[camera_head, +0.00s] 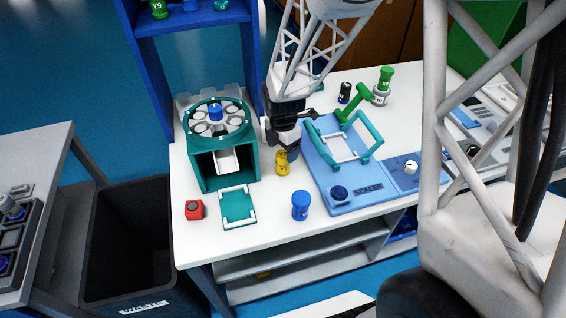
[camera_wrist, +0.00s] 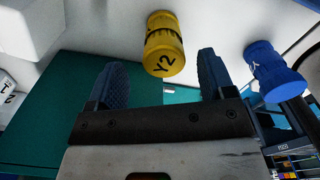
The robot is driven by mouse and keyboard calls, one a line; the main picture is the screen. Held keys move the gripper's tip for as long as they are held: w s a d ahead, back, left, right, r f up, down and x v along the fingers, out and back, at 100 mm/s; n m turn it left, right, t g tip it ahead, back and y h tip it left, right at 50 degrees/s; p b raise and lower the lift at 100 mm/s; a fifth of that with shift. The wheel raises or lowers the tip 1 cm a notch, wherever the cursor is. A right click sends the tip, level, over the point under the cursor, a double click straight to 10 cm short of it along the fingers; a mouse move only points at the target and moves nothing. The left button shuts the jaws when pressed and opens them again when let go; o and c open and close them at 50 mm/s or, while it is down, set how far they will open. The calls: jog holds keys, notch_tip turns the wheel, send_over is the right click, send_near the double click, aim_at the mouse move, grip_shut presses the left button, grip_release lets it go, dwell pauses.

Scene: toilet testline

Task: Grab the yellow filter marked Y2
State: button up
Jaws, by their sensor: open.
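The yellow filter marked Y2 (camera_head: 282,162) stands on the white table, between the teal carousel machine and the blue sealer. The wrist view shows it close up (camera_wrist: 163,45), its "Y2" label facing the camera. My gripper (camera_head: 288,150) is just above and beside the filter in the head view. In the wrist view my gripper (camera_wrist: 162,75) is open, with one dark blue finger to each side of the filter. The filter lies at and beyond the fingertips, centred between them and apart from both. Its exact depth relative to the fingertips is hard to tell.
A blue filter (camera_head: 301,205) stands nearby and shows right of the fingers in the wrist view (camera_wrist: 272,72). The teal machine (camera_head: 215,165) is left, the blue sealer (camera_head: 360,200) right. A red block (camera_head: 195,210) sits at front left. A dark bin (camera_head: 128,245) stands beside the table.

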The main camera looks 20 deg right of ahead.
aim_at(283, 163)
jog(key=shift+s+f, duration=0.2)
jog(key=shift+f, duration=2.3)
jog(key=shift+c, duration=0.2)
jog(key=c, duration=1)
